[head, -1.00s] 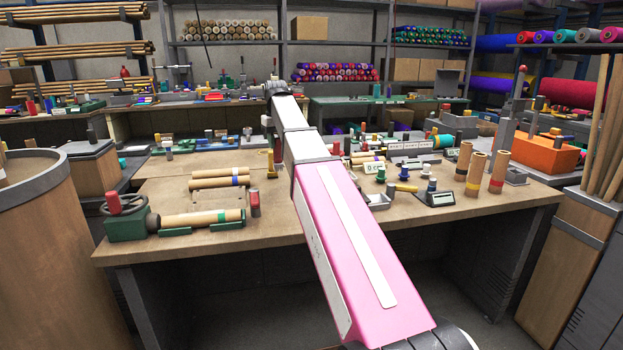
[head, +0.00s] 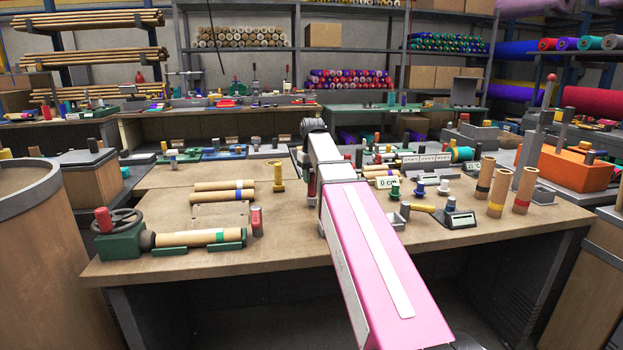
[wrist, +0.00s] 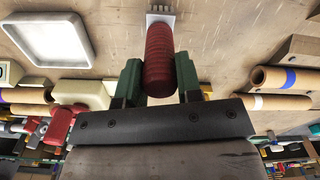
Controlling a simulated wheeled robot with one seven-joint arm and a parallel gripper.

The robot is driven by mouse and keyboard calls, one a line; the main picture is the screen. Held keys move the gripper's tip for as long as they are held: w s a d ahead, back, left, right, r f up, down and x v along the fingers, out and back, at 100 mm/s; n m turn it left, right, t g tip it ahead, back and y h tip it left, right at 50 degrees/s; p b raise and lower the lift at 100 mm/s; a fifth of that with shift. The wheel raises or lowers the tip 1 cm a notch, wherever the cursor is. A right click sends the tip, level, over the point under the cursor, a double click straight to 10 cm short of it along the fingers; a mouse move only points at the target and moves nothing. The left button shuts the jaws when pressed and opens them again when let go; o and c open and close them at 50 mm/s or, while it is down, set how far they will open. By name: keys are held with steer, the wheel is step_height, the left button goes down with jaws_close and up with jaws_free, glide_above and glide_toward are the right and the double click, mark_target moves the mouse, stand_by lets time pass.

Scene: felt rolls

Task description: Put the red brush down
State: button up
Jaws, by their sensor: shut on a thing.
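The red brush (wrist: 160,58) has a ribbed red handle and a pale, light-coloured end (wrist: 161,17). My gripper (wrist: 159,80) has green fingers on either side of the handle and is shut on it. The brush end points to the top of the wrist view, over bare wooden tabletop (wrist: 225,40). I cannot tell whether it touches the wood. In the head view my pink and white arm hides the brush and most of the gripper.
On the worktable (head: 285,255), a white tray (wrist: 50,35) lies to one side of the brush in the wrist view. Cardboard rolls (wrist: 285,78) lie on the other side. A green roller stand (head: 120,243) is at left, with upright tubes (head: 500,192) at right. Bare wood lies left of my arm.

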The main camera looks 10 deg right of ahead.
steer(key=shift+f, duration=0.45)
steer(key=shift+f, duration=0.15)
steer(key=o, duration=0.9)
steer(key=shift+o, duration=0.2)
